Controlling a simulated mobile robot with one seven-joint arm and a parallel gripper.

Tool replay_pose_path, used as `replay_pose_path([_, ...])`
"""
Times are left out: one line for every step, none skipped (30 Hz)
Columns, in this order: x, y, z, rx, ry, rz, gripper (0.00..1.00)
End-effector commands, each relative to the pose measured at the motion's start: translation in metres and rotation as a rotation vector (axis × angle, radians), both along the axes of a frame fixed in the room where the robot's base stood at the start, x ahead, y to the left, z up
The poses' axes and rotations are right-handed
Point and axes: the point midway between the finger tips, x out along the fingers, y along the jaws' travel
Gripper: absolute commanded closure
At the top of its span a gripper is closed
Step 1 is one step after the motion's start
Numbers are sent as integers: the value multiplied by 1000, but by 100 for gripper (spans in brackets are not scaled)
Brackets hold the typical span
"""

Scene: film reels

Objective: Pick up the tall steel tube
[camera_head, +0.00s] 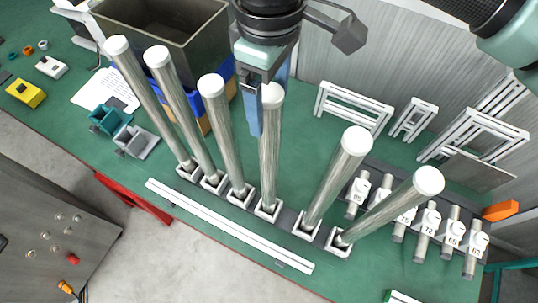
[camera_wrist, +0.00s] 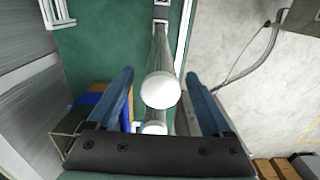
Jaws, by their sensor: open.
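Several tall steel tubes with white round tops stand in a row in square white sockets. One steel tube (camera_head: 270,150) stands fourth from the left, its top by my gripper (camera_head: 268,104). In the wrist view a white-topped steel tube (camera_wrist: 161,90) sits between the two blue fingers of my gripper (camera_wrist: 158,78). The fingers are apart, with a gap visible on both sides of the tube top. A second white top (camera_wrist: 154,128) shows just below it, partly hidden by the gripper body. Which tube the task means cannot be told from looks alone.
Neighbouring tubes (camera_head: 222,130) (camera_head: 338,178) stand close on both sides. A dark bin (camera_head: 190,42) is behind left, white frames (camera_head: 352,105) behind right. Short numbered cylinders (camera_head: 428,220) lie at right. A white rail (camera_head: 225,222) runs along the front of the green table.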

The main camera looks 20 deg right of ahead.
Motion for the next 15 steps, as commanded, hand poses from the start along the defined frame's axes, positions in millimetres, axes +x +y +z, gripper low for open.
replay_pose_path([-1, 0, -2, 0, 3, 0, 16])
replay_pose_path([-1, 0, -8, 2, 3, -1, 16])
replay_pose_path([-1, 0, -13, 0, 3, -1, 16])
replay_pose_path([0, 0, -17, 0, 1, -1, 16])
replay_pose_path([0, 0, -19, 0, 1, 0, 16])
replay_pose_path([-1, 0, -23, 0, 1, 0, 16])
replay_pose_path([-1, 0, -24, 1, 1, 0, 16])
replay_pose_path([0, 1, -25, 1, 0, 0, 16])
replay_pose_path([0, 1, -26, 1, 0, 0, 16])
replay_pose_path([0, 1, -27, 1, -1, 0, 16])
replay_pose_path([0, 1, -27, 1, -1, 0, 16])
replay_pose_path([0, 1, -27, 1, -1, 0, 16])
replay_pose_path([0, 1, -27, 1, -1, 0, 16])
replay_pose_path([0, 1, -27, 1, -1, 0, 16])
replay_pose_path([0, 1, -27, 1, -1, 0, 20])
